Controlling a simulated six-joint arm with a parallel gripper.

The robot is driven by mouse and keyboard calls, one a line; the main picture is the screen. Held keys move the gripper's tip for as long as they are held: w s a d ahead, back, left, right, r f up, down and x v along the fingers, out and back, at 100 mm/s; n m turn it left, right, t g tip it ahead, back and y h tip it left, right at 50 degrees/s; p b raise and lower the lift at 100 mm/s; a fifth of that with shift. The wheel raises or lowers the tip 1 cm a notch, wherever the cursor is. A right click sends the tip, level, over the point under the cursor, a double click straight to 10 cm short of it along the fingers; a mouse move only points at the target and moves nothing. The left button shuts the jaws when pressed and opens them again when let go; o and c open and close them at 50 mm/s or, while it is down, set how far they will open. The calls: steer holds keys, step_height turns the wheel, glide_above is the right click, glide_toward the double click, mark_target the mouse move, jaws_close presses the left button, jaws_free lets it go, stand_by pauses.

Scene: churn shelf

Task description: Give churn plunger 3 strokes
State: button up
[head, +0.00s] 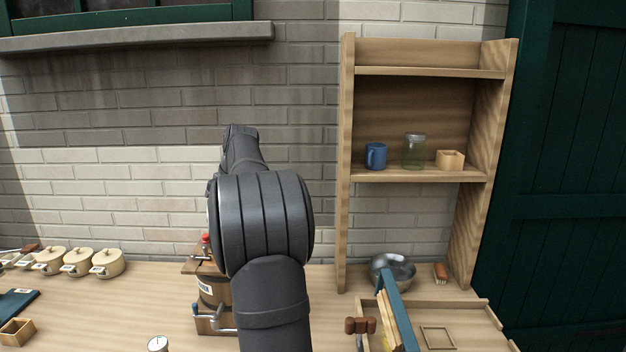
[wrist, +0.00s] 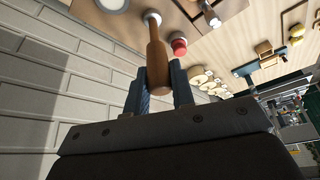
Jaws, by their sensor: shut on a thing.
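The churn (head: 212,290), a brown barrel with a pale label and a metal crank low at its front, stands on the table in the head view. My arm hides its right side and much of its top. In the wrist view my gripper (wrist: 159,74) has its two blue fingers closed on the wooden plunger handle (wrist: 156,48). The handle tapers to a pale metal end away from the fingers. A red knob (wrist: 179,46) is beside it; a red knob also shows on the churn top in the head view (head: 206,238). My gripper is hidden in the head view.
Several cream lidded pots (head: 78,262) stand at the left. A wooden shelf (head: 346,160) with a blue mug (head: 376,156), a glass jar (head: 414,152) and a small box stands right. A metal bowl (head: 392,270) and a wooden tray (head: 470,306) lie below it. A brick wall is behind.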

steer(key=shift+r, duration=0.3)
steer(key=shift+f, duration=2.65)
steer(key=o, duration=1)
steer(key=shift+r, duration=3.5)
